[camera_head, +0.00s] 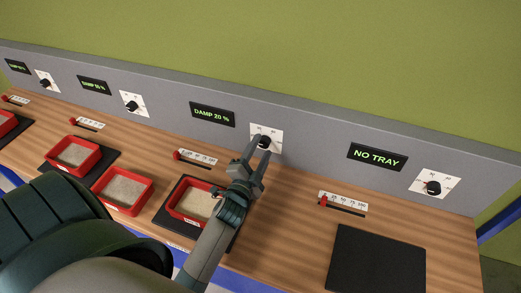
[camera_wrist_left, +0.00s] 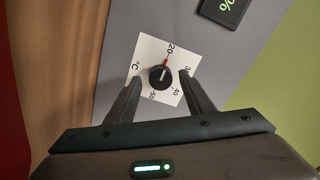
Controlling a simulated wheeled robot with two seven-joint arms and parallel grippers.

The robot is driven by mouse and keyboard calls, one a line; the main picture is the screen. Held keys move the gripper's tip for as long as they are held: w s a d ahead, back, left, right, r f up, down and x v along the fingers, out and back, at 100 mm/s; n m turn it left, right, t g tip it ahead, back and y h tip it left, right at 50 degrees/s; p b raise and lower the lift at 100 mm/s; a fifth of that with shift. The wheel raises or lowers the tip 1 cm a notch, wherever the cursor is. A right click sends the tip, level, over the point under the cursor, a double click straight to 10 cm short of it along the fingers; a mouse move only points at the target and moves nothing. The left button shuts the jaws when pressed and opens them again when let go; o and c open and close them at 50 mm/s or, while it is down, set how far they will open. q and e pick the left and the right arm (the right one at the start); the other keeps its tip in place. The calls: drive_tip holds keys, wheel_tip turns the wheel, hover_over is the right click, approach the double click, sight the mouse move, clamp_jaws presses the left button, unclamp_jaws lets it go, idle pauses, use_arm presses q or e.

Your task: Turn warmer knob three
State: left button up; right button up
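A black round knob (camera_head: 264,141) sits on a white dial plate (camera_head: 276,136) on the grey back panel, right of a display reading "DAMP 20 %" (camera_head: 212,115). My left gripper (camera_head: 257,148) is in front of it, fingers apart. In the left wrist view the knob (camera_wrist_left: 160,77) lies between the open fingertips (camera_wrist_left: 158,82), with a gap on each side. Its white mark and a red mark on the dial plate (camera_wrist_left: 148,52) point toward 20. My right gripper is in neither view.
Further dial knobs sit along the panel, one (camera_head: 433,188) beside a "NO TRAY" display (camera_head: 377,157). Below are sliders and red trays of sand, one (camera_head: 166,205) under my left gripper. A black mat (camera_head: 378,258) at right is bare.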

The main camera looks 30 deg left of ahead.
use_arm(q)
drive_tip(key=shift+s, duration=0.1)
drive_tip(key=shift+s+d+f+b, duration=0.15)
drive_tip(key=shift+s+b, duration=0.15)
drive_tip(key=shift+s, duration=0.15)
drive_tip(key=b+v, duration=0.5)
drive_tip(key=v, duration=1)
drive_tip(key=shift+s, duration=0.1)
drive_tip(key=shift+s+b, duration=0.3)
drive_tip(key=shift+s, duration=0.3)
